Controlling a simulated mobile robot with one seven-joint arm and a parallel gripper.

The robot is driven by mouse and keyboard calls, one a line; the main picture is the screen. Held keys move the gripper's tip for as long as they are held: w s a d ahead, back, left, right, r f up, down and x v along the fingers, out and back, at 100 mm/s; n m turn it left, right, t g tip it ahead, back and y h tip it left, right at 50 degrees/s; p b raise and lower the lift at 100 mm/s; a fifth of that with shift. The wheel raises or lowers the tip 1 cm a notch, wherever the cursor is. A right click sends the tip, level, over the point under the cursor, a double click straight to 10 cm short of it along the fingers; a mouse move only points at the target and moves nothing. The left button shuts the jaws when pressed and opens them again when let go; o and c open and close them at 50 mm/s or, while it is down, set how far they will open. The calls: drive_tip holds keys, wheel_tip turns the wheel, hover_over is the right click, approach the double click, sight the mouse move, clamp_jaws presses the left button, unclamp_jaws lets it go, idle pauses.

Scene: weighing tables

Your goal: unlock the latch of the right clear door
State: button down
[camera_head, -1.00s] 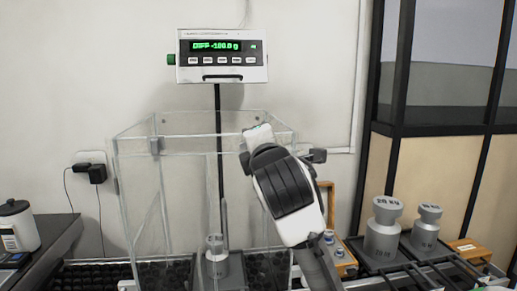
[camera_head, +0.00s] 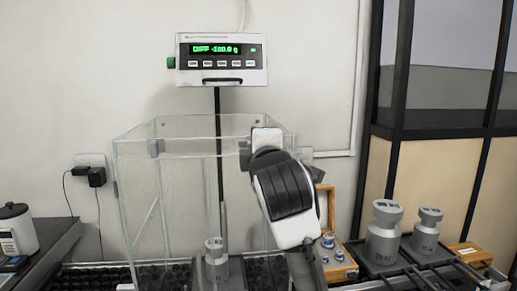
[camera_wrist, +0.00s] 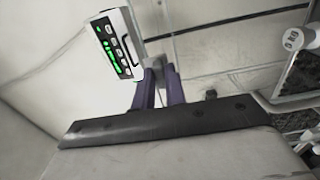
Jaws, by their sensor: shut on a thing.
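The clear enclosure (camera_head: 187,133) stands around a scale below the display. In the head view my wrist covers the right latch area and hides the fingertips. How far the latch is turned cannot be told. The clear panel (camera_wrist: 215,50) beside the fingers appears closed.
A metal weight (camera_head: 215,262) stands inside the enclosure. Large grey weights (camera_head: 384,240) and an open wooden weight box (camera_head: 338,262) stand at the right.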

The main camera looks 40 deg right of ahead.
drive_tip(key=c, duration=1.4)
unclamp_jaws()
drive_tip(key=shift+c, duration=0.2)
drive_tip(key=b+v, duration=0.3)
drive_tip(key=v, duration=1)
drive_tip(key=shift+s+a, duration=0.25)
drive_tip(key=shift+s, duration=0.05)
drive_tip(key=shift+w, duration=0.1)
